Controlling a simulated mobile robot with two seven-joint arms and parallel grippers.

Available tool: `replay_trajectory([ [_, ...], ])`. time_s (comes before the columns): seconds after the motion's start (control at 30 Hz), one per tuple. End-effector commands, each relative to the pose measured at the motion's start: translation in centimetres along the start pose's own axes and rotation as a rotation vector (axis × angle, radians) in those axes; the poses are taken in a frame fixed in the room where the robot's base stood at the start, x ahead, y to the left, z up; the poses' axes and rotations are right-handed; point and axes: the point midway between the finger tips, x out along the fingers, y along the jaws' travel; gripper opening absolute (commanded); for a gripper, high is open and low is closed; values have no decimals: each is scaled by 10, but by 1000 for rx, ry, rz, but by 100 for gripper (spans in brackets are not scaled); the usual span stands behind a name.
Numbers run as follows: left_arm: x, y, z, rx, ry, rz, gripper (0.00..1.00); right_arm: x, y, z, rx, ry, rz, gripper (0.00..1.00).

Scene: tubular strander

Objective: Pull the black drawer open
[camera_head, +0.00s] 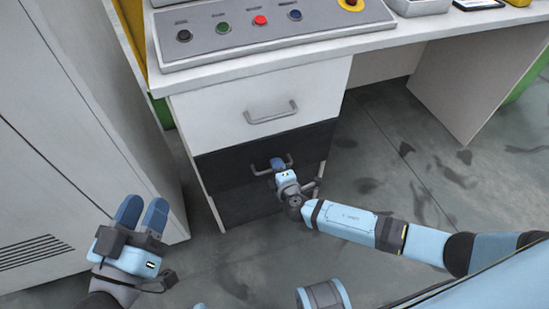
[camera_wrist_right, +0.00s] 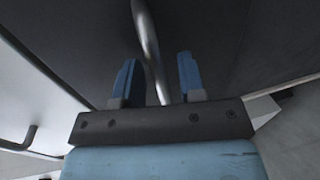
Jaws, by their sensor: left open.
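The black drawer (camera_head: 222,168) sits under a white drawer in the desk and looks closed. Its metal bar handle (camera_head: 261,172) is partly covered by my right gripper (camera_head: 282,162). In the right wrist view the handle (camera_wrist_right: 147,38) runs between the two blue fingers of my right gripper (camera_wrist_right: 158,82). The fingers stand apart, with a gap between the handle and the right finger. My left gripper (camera_head: 141,213) is open and empty, left of the desk and away from the drawer.
The white drawer (camera_head: 210,115) with its own handle (camera_head: 270,113) is directly above. A control panel (camera_head: 245,30) with several buttons lies on the desktop. A tall grey cabinet (camera_head: 70,120) stands at the left. The floor (camera_head: 400,170) right of the drawers is clear.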

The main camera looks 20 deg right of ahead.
Motion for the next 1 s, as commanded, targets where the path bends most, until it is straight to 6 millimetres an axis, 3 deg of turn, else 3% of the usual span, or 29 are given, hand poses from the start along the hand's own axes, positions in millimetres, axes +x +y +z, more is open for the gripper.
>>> replay_trajectory([
  [0.4,0,0,0,0,0,0,43,-2,-2,-1,0,-1,0,37],
  [0.57,0,0,0,0,0,0,43,-2,-2,-1,0,-1,0,0],
  [1.0,0,-1,3,0,-7,0,43,-2,-3,4,0,0,-2,0],
])
